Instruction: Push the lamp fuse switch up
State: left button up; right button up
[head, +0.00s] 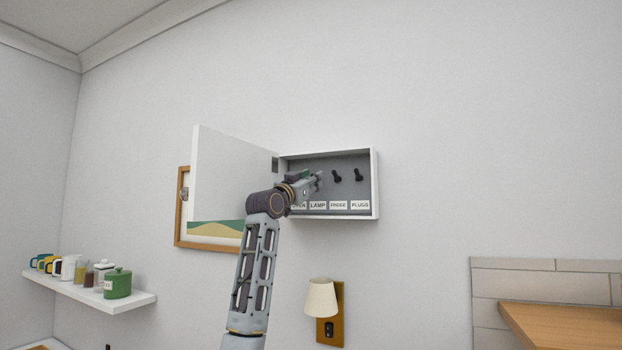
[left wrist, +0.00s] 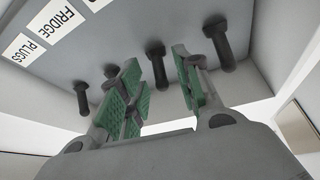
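The open fuse box (head: 376,185) hangs on the wall, with labels along its lower edge, including LAMP (head: 318,205). My left gripper (head: 318,180) reaches into it from the left and covers the lamp and oven switches in the head view. In the left wrist view, my left gripper (left wrist: 160,85) is open, its green-padded fingers apart. A black switch, by its place in the row the lamp switch (left wrist: 156,62), stands between the fingers, with a gap visible on its right. I cannot tell whether a finger touches it. My right gripper is not in view.
The fridge switch (head: 337,176) and plugs switch (head: 358,175) are right of the gripper. The oven switch (left wrist: 219,42) is beyond the right finger in the wrist view. The box door (head: 225,175) stands open left. A wall lamp (head: 321,298) hangs below.

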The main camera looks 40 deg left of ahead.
pick_arm(q)
jog(key=shift+w, duration=0.1)
grip_shut()
dwell(0.3)
jog(key=shift+r+g, duration=0.55)
jog(key=shift+g, duration=0.35)
grip_release()
